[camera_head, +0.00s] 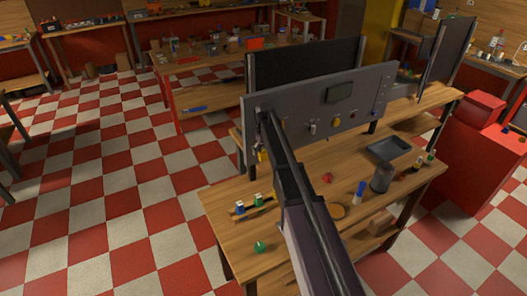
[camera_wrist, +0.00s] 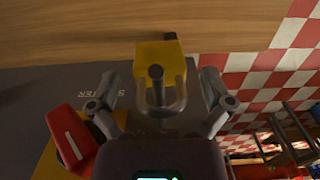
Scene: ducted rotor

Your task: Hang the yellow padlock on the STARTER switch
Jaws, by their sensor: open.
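The yellow padlock (camera_wrist: 160,54) is in the middle of the wrist view, with its grey shackle (camera_wrist: 160,108) toward me. A dark round-ended peg (camera_wrist: 157,73) shows within the shackle's outline; I cannot tell if the shackle is clear of it. A small yellow patch below my arm's end in the head view is likely the padlock (camera_head: 262,156). My gripper (camera_wrist: 161,84) is open, one finger on each side of the padlock, with gaps. A partly covered label ending in TER (camera_wrist: 105,94) is on the grey panel (camera_wrist: 35,105), near a red switch part (camera_wrist: 72,138) over yellow.
The upright panel (camera_head: 350,110) carries several knobs and switches at the back of the wooden table (camera_head: 300,175). A grey tray (camera_head: 388,149), a dark cup (camera_head: 381,178) and small coloured items stand on the table. Checkered floor lies open to the left.

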